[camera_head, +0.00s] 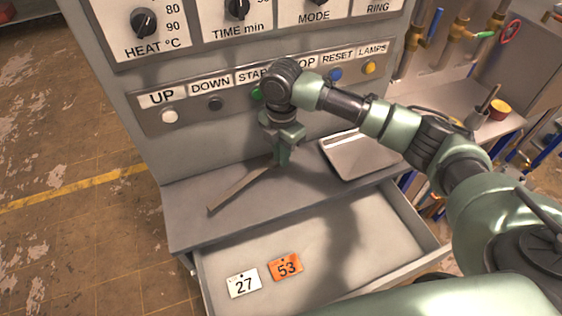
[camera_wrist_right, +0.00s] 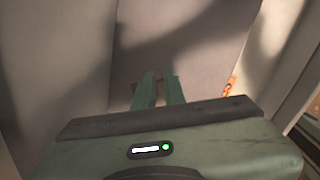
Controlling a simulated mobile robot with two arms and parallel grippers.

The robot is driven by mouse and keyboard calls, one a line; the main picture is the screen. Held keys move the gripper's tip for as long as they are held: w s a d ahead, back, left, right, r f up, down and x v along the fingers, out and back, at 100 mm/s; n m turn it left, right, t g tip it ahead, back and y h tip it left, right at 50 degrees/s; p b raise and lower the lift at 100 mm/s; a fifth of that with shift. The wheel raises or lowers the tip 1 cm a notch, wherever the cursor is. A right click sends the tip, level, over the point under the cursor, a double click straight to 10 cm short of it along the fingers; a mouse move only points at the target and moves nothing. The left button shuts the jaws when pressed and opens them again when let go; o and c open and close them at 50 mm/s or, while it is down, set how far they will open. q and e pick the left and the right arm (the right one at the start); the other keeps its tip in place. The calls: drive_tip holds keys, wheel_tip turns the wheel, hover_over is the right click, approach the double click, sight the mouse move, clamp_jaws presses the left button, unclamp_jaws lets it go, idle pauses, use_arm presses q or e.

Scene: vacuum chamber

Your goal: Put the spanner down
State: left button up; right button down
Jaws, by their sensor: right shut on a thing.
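The spanner (camera_head: 238,190) is a long, thin, grey-brown bar over the grey ledge (camera_head: 190,217) below the button panel. It slants from my right gripper down to the left, its free end near the ledge's front edge. My right gripper (camera_head: 281,160) points down and is shut on the spanner's right end, which the fingers hide. I cannot tell whether the spanner touches the ledge. In the right wrist view the two fingers (camera_wrist_right: 160,88) are close together, and the spanner cannot be made out there. My left gripper is not in view.
A shallow metal tray (camera_head: 365,160) sits right of the gripper. An open drawer (camera_head: 350,235) below holds a white tag 27 (camera_head: 243,284) and an orange tag 53 (camera_head: 286,267). Buttons, including a white one (camera_head: 169,117), line the panel behind. The ledge's left part is clear.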

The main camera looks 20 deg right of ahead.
sight(281, 172)
wheel_tip(281, 172, down, 3)
drive_tip(key=shift+s+r+p, duration=0.1)
drive_tip(key=shift+p, duration=0.3)
drive_tip(key=shift+f+p, duration=0.35)
drive_tip(key=shift+w+f, duration=0.25)
drive_tip(key=shift+f, duration=0.1)
drive_tip(key=c, duration=1.5)
unclamp_jaws()
wheel_tip(281, 172, up, 12)
drive_tip(key=b, duration=0.3)
